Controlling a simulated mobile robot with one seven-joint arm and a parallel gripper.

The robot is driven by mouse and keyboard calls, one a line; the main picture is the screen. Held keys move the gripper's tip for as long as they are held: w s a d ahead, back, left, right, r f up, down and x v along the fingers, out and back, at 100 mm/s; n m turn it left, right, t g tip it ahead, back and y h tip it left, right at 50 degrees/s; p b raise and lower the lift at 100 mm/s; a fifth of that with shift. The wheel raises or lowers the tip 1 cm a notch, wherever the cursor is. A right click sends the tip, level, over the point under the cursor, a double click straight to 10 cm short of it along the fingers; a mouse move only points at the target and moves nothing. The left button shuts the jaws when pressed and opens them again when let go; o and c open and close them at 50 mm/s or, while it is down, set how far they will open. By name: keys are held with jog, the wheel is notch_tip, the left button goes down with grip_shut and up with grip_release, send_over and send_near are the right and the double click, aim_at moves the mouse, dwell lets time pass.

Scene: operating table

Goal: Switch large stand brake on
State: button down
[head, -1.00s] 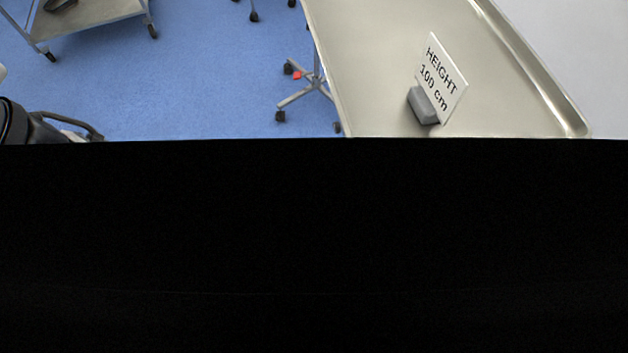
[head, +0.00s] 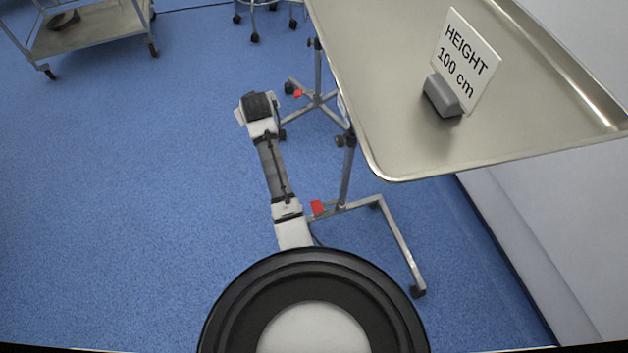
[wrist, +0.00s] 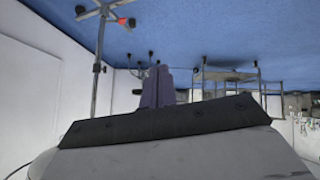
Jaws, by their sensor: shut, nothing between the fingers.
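The large stand carries a steel tray (head: 400,130) on a pole, with a wheeled metal base (head: 400,245). A red brake pedal (head: 317,207) sits low on this base, just right of my arm. A second stand behind it has another red pedal (head: 298,93). In the wrist view a stand base with a red pedal (wrist: 126,22) shows at the top left; I cannot tell which stand it is. My gripper (wrist: 158,82) is shut and empty, apart from that pedal. In the head view my arm reaches forward left of the stand; its fingers are not clear there.
A grey-based sign reading HEIGHT 100 cm (head: 466,62) stands on the tray. A wheeled trolley (head: 95,30) is at the top left, and a wheeled stool base (head: 265,15) is at the top. A white wall is on the right. Blue floor (head: 120,190) at left is clear.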

jog(key=s+d+f+m+g+h+b, duration=0.1)
jog(key=s+d+f+g, duration=0.3)
jog(key=d+f, duration=0.4)
jog(key=s+d+f+m+g+h+b, duration=0.1)
jog(key=s+d+f+g, duration=0.3)
jog(key=f, duration=0.9)
jog(key=s+d, duration=0.3)
jog(key=d, duration=0.1)
jog(key=shift+s+d+f+m+g, duration=0.15)
jog(key=shift+s+m+g, duration=0.15)
jog(key=shift+g, duration=0.1)
jog(key=shift+w+f, duration=0.1)
notch_tip(320, 180, down, 14)
jog(key=b, duration=0.3)
jog(key=shift+b, duration=0.3)
